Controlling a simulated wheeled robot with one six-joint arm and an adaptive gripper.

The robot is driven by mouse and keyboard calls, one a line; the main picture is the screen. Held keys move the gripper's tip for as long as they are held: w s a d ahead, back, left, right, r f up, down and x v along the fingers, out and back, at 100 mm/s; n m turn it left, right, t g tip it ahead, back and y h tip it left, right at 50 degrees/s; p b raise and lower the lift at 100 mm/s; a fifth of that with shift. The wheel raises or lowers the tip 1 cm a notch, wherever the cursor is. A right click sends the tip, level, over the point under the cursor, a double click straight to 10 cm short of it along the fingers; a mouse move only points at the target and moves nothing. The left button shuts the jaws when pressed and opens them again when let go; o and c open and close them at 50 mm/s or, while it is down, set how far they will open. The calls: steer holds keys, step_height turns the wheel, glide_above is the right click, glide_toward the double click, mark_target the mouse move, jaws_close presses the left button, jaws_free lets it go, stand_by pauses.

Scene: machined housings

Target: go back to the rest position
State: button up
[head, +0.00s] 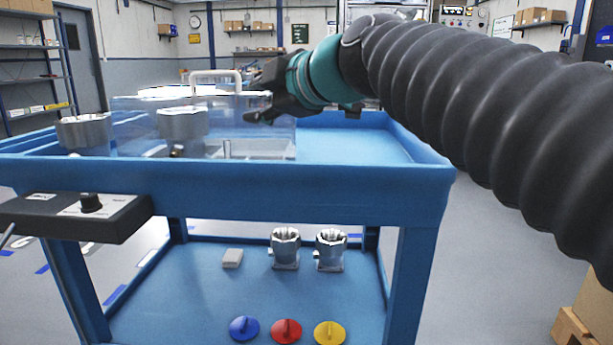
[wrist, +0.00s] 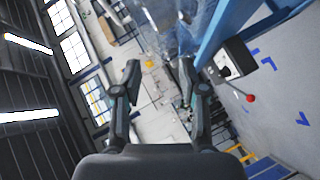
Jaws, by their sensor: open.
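My gripper (head: 262,95) is at the end of my arm, above the top of the blue cart (head: 330,188) in the head view. Its two fingers stand apart in the wrist view (wrist: 160,78), with nothing between them. It is open and empty. On the cart top, a clear box (head: 240,125) with a pale handle stands just behind or beside my gripper; I cannot tell whether they touch. A machined housing (head: 182,122) shows at the clear box, and another (head: 84,130) is at the left.
Two housings (head: 285,250) (head: 330,250) stand on the lower shelf, with a small grey block (head: 232,258) and blue (head: 244,328), red (head: 286,331) and yellow (head: 329,333) discs. A control box (head: 80,215) juts from the cart's front left. The cart top's right side is clear.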

steer(key=s+d+f+m+g+h+p, duration=0.3)
steer(key=s+d+f+m, duration=0.7)
steer(key=f, duration=0.4)
steer(key=s+d+f+m+g+h+p, duration=0.2)
steer(key=s+d+f+m+h+p, duration=0.3)
steer(key=s+d+f+m, duration=0.5)
step_height(320, 180, down, 4)
steer(key=d+m+h, duration=0.1)
steer(key=d, duration=0.1)
steer(key=shift+d+m+g+h+p, duration=0.3)
steer(key=shift+d+g+h+p, duration=0.05)
steer(key=shift+g+h, duration=0.05)
steer(key=shift+a+r, duration=0.1)
steer(key=shift+a, duration=0.05)
